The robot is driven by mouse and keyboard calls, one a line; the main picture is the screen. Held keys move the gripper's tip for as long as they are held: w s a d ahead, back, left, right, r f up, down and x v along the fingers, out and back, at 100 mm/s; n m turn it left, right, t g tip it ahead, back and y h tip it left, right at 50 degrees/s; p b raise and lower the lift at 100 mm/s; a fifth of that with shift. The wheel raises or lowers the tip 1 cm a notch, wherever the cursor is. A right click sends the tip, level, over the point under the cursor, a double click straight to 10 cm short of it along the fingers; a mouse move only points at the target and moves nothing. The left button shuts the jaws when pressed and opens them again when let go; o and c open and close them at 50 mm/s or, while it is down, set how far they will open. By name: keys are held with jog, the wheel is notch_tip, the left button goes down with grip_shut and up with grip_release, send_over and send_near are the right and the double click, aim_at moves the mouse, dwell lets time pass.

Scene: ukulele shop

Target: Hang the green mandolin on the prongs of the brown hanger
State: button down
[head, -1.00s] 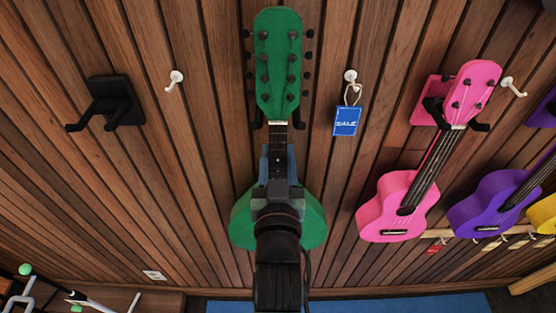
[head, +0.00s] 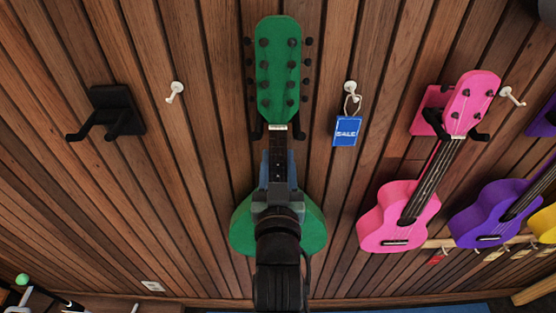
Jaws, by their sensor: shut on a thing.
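The green mandolin (head: 279,65) is upright in the middle of the head view, its headstock up and its body (head: 315,222) low behind my wrist. My gripper (head: 276,187) is shut on its neck, just above the body. Two dark prong tips (head: 257,131) show on either side of the neck, just under the headstock. The rest of that hanger is hidden behind the headstock, so its brown colour cannot be made out. The neck appears between the prongs; whether the headstock rests on them cannot be told.
An empty black hanger (head: 107,113) is on the wall at left. White hooks (head: 177,91) flank the mandolin, and the right one holds a blue sale tag (head: 346,131). A pink ukulele (head: 399,211) hangs at right, with a purple one (head: 491,211) beyond.

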jog(key=shift+f+b, duration=0.6)
jog(key=shift+b, duration=0.1)
dwell(0.4)
jog(key=shift+c, duration=1.8)
grip_release()
jog(key=shift+f, duration=0.45)
jog(key=shift+r, duration=0.1)
jog(key=shift+s+r, duration=0.1)
jog(key=shift+s, duration=0.1)
jog(key=shift+s, duration=0.85)
